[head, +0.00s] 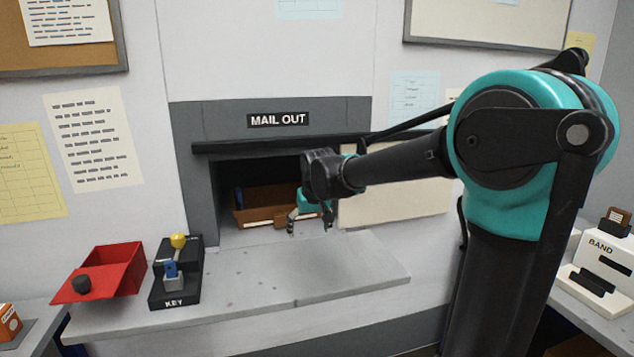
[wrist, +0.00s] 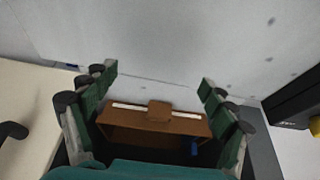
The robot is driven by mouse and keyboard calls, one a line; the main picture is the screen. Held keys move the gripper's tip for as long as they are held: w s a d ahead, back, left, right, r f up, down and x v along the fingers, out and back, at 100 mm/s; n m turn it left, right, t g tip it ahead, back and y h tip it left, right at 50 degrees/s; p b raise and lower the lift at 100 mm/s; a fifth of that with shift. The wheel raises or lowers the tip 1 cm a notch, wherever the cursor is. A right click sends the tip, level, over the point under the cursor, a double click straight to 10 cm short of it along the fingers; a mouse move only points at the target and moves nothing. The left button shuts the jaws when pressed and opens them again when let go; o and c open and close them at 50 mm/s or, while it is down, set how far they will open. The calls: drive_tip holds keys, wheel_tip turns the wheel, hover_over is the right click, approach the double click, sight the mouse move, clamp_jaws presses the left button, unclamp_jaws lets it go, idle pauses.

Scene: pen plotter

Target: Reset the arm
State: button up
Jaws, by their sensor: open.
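My gripper (head: 311,228) hangs in front of the MAIL OUT opening (head: 225,190), above the grey counter, with its fingers pointing down. In the wrist view my gripper (wrist: 160,85) has its green-padded fingers spread wide, with nothing held between them. A brown box (head: 270,203) with a white strip along its edge sits inside the opening, partly hidden behind my gripper. The box (wrist: 150,127) also shows in the wrist view, between the fingers in the picture. A small blue thing (wrist: 194,147) is at the box; what it is cannot be told.
A black KEY stand (head: 175,290) with a yellow knob and a red open box (head: 108,274) stand on the left of the counter (head: 290,275). A white BAND device (head: 600,272) stands at the right. The counter's middle is clear. A dark ledge (head: 260,147) overhangs the opening.

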drive_tip(key=shift+m+h, duration=0.3)
drive_tip(key=shift+m, duration=0.6)
drive_tip(key=s+d+f, duration=0.3)
drive_tip(key=d, duration=0.1)
drive_tip(key=s+d+f, duration=0.3)
drive_tip(key=s+d, duration=0.1)
drive_tip(key=d, duration=0.1)
drive_tip(key=s+d+f, duration=0.3)
drive_tip(key=s+d, duration=0.1)
drive_tip(key=d, duration=0.1)
drive_tip(key=shift+s+d, duration=0.25)
drive_tip(key=s+d+f, duration=0.3)
drive_tip(key=s+f, duration=0.1)
drive_tip(key=s, duration=0.2)
drive_tip(key=s+d+f+m, duration=0.1)
drive_tip(key=s+d+f, duration=0.2)
drive_tip(key=s, duration=0.3)
drive_tip(key=shift+s+d+f+h, duration=0.2)
drive_tip(key=shift+d+f+h, duration=0.15)
drive_tip(key=shift+f, duration=0.2)
